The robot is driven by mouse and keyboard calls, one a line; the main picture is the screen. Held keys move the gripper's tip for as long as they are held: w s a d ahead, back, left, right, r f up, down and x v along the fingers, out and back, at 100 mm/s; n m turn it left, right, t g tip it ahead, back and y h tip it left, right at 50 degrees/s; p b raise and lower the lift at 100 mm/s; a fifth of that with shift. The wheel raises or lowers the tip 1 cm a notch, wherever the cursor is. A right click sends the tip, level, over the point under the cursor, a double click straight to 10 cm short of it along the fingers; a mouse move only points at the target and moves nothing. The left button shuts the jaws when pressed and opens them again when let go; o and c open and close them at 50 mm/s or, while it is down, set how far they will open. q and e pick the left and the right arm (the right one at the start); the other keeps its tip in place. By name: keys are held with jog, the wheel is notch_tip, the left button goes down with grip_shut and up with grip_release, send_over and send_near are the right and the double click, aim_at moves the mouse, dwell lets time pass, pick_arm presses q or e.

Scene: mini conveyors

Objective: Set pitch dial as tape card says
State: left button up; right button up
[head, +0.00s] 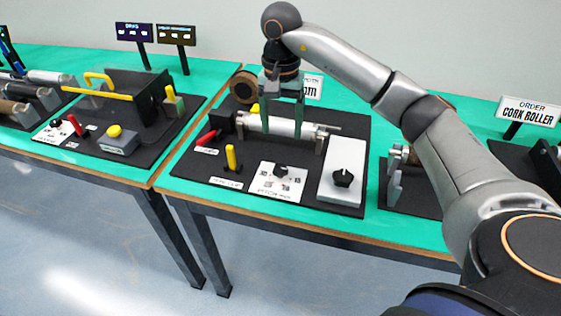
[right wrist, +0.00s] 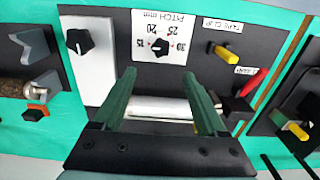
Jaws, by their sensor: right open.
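The pitch dial (head: 280,171) is a black knob on a white plate (head: 268,190). In the right wrist view the dial (right wrist: 159,46) sits among the numbers 15, 20, 25 and 30, upside down; its white mark seems to lie toward the 15 side, but it is too small to be sure. A white card (head: 314,88) stands behind the station; my gripper hides part of it, and its figure is unreadable. My right gripper (head: 283,112) is open and empty, fingers down over the silver roller (head: 278,125), behind the dial. My left gripper is out of view.
A white panel with a bigger black knob (head: 342,178) is right of the dial. A yellow handle (head: 231,157) and red lever (head: 208,137) are at left. A brown tape roll (head: 243,87) stands behind. A second station with a yellow-handled cover (head: 100,80) is further left.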

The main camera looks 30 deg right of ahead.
aim_at(281, 166)
notch_tip(281, 166, down, 11)
jog(key=shift+f, duration=0.1)
jog(key=shift+c, duration=0.2)
grip_shut()
dwell(0.6)
